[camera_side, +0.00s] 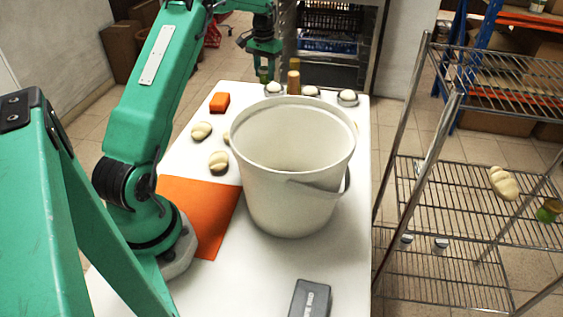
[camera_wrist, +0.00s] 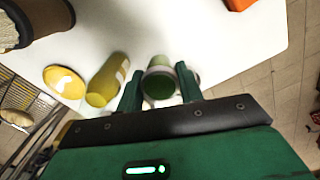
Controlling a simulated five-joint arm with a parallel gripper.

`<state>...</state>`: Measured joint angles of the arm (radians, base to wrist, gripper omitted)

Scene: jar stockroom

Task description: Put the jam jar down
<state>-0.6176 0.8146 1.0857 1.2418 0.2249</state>
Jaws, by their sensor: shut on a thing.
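My gripper (camera_side: 262,62) is at the far edge of the white table. In the wrist view its two fingers (camera_wrist: 160,92) stand on either side of a green jar (camera_wrist: 159,84), which I take for the jam jar, and are shut on it. In the side view only a small green bit of the jar shows under the fingers. I cannot tell whether its base touches the table. A yellow jar (camera_wrist: 108,80) lies or stands just left of the fingers, apart from them.
A big white bucket (camera_side: 285,190) stands mid-table, in front of my gripper. Pale-topped small pots (camera_side: 310,91) and brown-capped bottles (camera_side: 293,82) are close to the gripper's right. An orange block (camera_side: 219,102) and pale lumps (camera_side: 218,160) lie left. A wire shelf (camera_side: 450,190) stands right.

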